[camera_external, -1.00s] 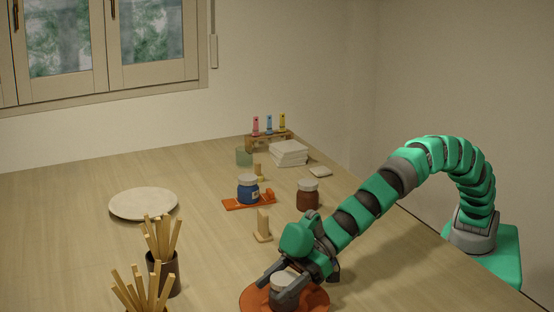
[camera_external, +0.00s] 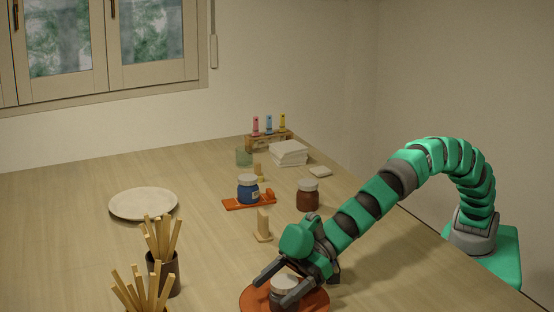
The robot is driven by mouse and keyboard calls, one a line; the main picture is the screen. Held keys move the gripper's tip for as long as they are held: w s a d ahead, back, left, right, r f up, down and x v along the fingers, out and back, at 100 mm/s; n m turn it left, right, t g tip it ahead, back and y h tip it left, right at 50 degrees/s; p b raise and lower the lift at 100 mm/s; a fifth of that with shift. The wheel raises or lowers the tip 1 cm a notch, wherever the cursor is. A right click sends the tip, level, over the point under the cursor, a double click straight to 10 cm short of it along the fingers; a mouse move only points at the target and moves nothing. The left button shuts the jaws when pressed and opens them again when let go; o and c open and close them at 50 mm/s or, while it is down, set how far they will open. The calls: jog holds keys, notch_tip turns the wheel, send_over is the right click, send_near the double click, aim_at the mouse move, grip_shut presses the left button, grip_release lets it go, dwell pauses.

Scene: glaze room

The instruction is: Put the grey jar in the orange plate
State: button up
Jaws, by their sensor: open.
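The grey jar (camera_external: 284,293), dark with a pale lid, stands upright on the orange plate (camera_external: 318,301) at the bottom of the view. My gripper (camera_external: 268,284) is open, with one finger on either side of the jar. The near finger hides part of the jar, and the plate's near edge is cut off by the frame. I cannot tell whether either finger still touches the jar.
Two holders of wooden sticks (camera_external: 163,272) stand left of the plate. A wooden stand (camera_external: 263,226), a brown jar (camera_external: 307,196) and a blue jar (camera_external: 248,188) on an orange tray (camera_external: 236,206) stand behind. A pale plate (camera_external: 143,204) lies at left. Bare tabletop lies right of my gripper.

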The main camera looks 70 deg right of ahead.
jog(key=shift+s+d+r+b, duration=0.1)
jog(key=shift+s+d+b, duration=0.2)
jog(key=shift+d+b, duration=0.3)
jog(key=b+v, duration=0.2)
jog(key=v, duration=0.6)
jog(key=shift+d+r, duration=0.1)
jog(key=shift+r, duration=0.1)
jog(key=shift+v, duration=1.15)
